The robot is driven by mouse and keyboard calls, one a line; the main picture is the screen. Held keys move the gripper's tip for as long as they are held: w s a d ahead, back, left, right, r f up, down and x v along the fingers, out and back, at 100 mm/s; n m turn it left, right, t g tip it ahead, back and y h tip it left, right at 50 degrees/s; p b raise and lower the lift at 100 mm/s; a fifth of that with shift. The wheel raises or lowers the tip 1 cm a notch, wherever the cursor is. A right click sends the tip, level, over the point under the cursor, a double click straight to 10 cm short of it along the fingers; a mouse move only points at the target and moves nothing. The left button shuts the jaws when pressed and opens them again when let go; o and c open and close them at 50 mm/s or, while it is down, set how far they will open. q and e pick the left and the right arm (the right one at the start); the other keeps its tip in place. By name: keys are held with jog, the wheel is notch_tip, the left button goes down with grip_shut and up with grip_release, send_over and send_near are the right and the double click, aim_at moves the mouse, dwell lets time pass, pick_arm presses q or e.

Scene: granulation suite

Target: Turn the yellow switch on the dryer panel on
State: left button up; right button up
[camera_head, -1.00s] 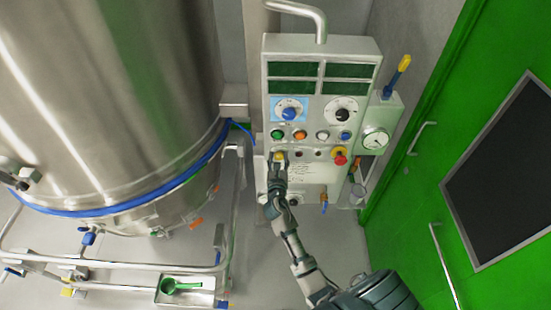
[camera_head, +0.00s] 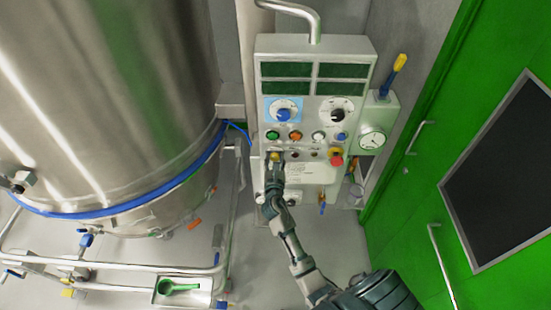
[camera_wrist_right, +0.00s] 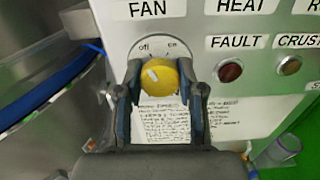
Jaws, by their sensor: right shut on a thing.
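The dryer panel (camera_head: 316,62) is a pale grey upright box. Its yellow switch (camera_wrist_right: 168,73) is a round knob under the FAN label, on a plate lettered "off" at left and "on" at right. A short white mark on the knob sits left of its middle, on the off side. My right gripper (camera_wrist_right: 161,86) has one finger on each side of the knob and is shut on it. In the head view the knob shows small and partly hidden at the tip of my right gripper (camera_head: 274,165). My left gripper is out of view.
The FAULT lamp (camera_wrist_right: 229,70) is right of the knob, and a paper note (camera_wrist_right: 165,120) hangs below it. A red emergency button (camera_head: 336,160) is further right. A steel vessel (camera_head: 110,100) stands left and a green door (camera_head: 435,180) right.

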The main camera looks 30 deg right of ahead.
jog(key=shift+a+m, duration=0.1)
jog(key=shift+m, duration=0.6)
jog(key=m, duration=0.3)
jog(key=shift+f+m, duration=0.1)
jog(key=shift+m, duration=0.2)
jog(key=m+b, duration=0.1)
jog(key=m, duration=0.4)
jog(key=shift+f+m+b, duration=0.1)
jog(key=shift+m+b, duration=0.2)
jog(key=shift+m, duration=0.4)
jog(key=o, duration=1.2)
jog(key=shift+c, duration=0.2)
jog(key=shift+s, duration=0.15)
jog(key=v, duration=1.1)
jog(key=shift+s+a, duration=0.2)
jog(key=shift+a, duration=0.15)
